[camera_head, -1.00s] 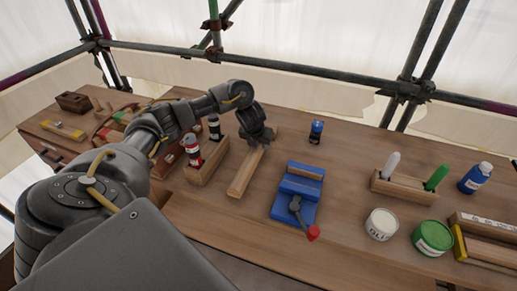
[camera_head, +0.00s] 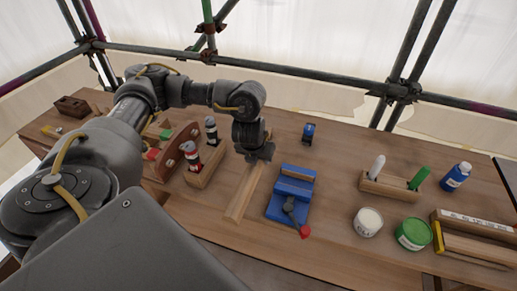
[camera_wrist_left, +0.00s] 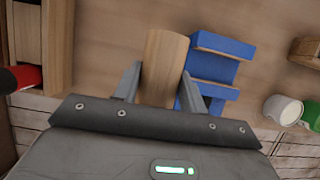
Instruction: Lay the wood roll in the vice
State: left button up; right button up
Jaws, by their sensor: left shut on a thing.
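The wood roll (camera_head: 243,192) is a long, pale wooden piece at the middle of the bench, just left of the blue vice (camera_head: 285,208). My left gripper (camera_head: 261,155) is at the roll's far end, pointing down and shut on it. In the left wrist view the wood roll (camera_wrist_left: 163,62) sits between the two fingers of my left gripper (camera_wrist_left: 156,82), with the blue vice (camera_wrist_left: 222,62) close on its right. The roll is beside the vice, not in it. I cannot tell how high the roll is above the bench. My right gripper is not in view.
A pen block (camera_head: 388,190), a white tin (camera_head: 368,222) and a green tin (camera_head: 413,234) are to the right. Bare bench lies between vice and tins.

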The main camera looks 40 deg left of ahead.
pick_arm(q)
jog(key=s+d+r+m+g+h+b, duration=0.1)
jog(key=d+m+g+h, duration=0.15)
jog(key=d+m, duration=0.7)
jog(key=s+d+r+m+g+h+b, duration=0.15)
jog(key=d+m+h, duration=0.25)
jog(key=d+m, duration=0.55)
jog(key=s+d+r+m+g+y, duration=0.2)
jog(key=s+d+m, duration=0.2)
jog(key=m, duration=0.6)
jog(key=s+d+r+m+g+y, duration=0.1)
jog(key=s+d+m+g+y, duration=0.1)
jog(key=m, duration=0.8)
jog(key=s+d+y, duration=0.1)
jog(key=s+d, duration=0.1)
jog(key=d, duration=0.1)
jog(key=shift+d+r+m+g+b, duration=0.3)
jog(key=shift+r+m+g+b, duration=0.05)
jog(key=shift+m+g+b, duration=0.05)
